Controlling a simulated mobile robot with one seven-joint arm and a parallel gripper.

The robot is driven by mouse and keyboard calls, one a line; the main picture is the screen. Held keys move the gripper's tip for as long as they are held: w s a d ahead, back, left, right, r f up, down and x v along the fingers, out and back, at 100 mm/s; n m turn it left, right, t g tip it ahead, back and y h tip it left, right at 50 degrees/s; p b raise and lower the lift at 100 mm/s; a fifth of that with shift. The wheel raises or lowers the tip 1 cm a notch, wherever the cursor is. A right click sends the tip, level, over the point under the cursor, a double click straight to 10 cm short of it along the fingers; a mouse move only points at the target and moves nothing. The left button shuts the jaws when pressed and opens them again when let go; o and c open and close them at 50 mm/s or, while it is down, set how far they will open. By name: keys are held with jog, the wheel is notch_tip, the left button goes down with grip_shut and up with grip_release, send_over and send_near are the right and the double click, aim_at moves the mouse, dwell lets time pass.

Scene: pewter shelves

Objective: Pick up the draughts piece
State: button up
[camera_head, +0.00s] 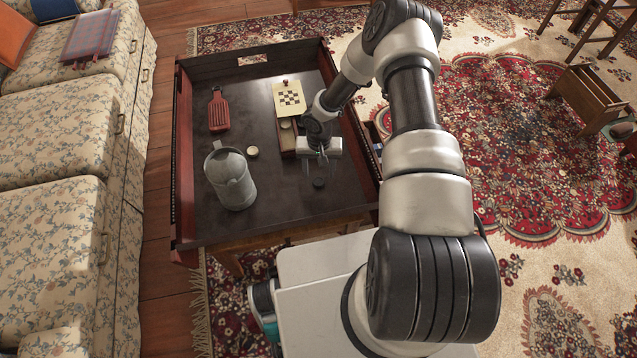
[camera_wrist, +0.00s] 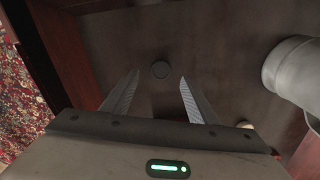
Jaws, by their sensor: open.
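A dark round draughts piece (camera_head: 318,183) lies flat on the dark tray-like table top (camera_head: 275,205), near its right side. In the wrist view the dark piece (camera_wrist: 160,69) shows just beyond and between the fingertips. My gripper (camera_head: 319,170) is open and empty above the table by the dark piece; its two fingers (camera_wrist: 159,77) are spread in the wrist view. A pale round piece (camera_head: 252,151) lies beside the grey jug; a pale disc (camera_wrist: 244,125) also shows in the wrist view.
A grey jug (camera_head: 231,178) stands left of the gripper. A wooden box (camera_head: 288,139) with a pale disc and a checkered card (camera_head: 289,98) lie behind it. A red paddle-shaped board (camera_head: 218,111) lies at left. Raised walls (camera_head: 184,150) edge the table.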

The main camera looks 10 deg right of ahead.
aim_at(319, 181)
notch_tip(319, 181, down, 4)
jog(key=shift+f+b, duration=0.15)
jog(key=shift+b, duration=0.3)
jog(key=c, duration=1.1)
jog(key=shift+r+p, duration=1.2)
jog(key=shift+r, duration=3.8)
